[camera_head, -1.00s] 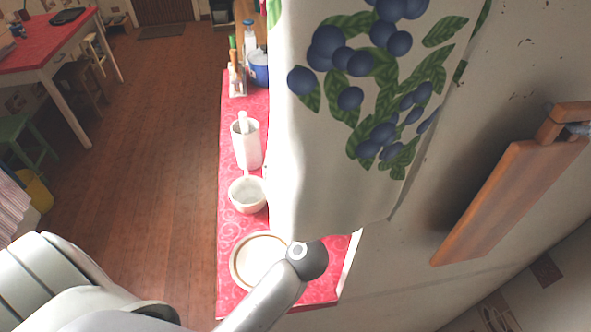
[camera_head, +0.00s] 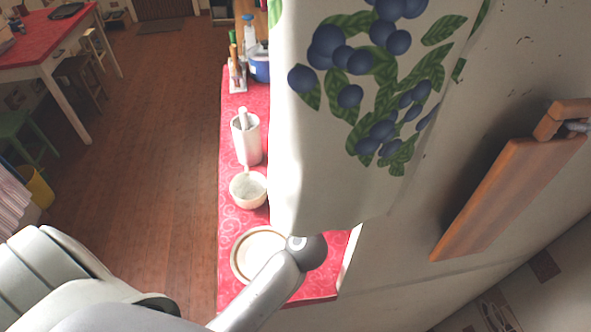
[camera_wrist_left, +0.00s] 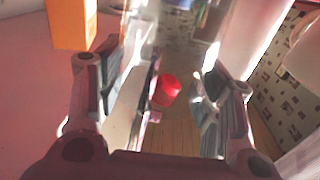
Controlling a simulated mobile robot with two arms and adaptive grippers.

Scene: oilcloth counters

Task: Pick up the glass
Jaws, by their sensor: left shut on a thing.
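The glass (camera_wrist_left: 178,45) is clear and shows in the left wrist view between the two fingers of my left gripper (camera_wrist_left: 172,78). The fingers are shut on its sides, and the floor shows through it. Its exact outline is hard to make out. In the head view the glass and my left gripper are hidden behind the hanging cloth; only my left arm shows, reaching in from the lower left. My right gripper is in neither view.
A white cloth with blue berries (camera_head: 350,130) hangs over the red counter (camera_head: 232,215). A plate (camera_head: 243,262), a bowl (camera_head: 247,190) and a white container (camera_head: 247,142) stand on the counter. A wooden board (camera_head: 510,195) hangs at right. An orange box (camera_wrist_left: 72,22) is near my left gripper.

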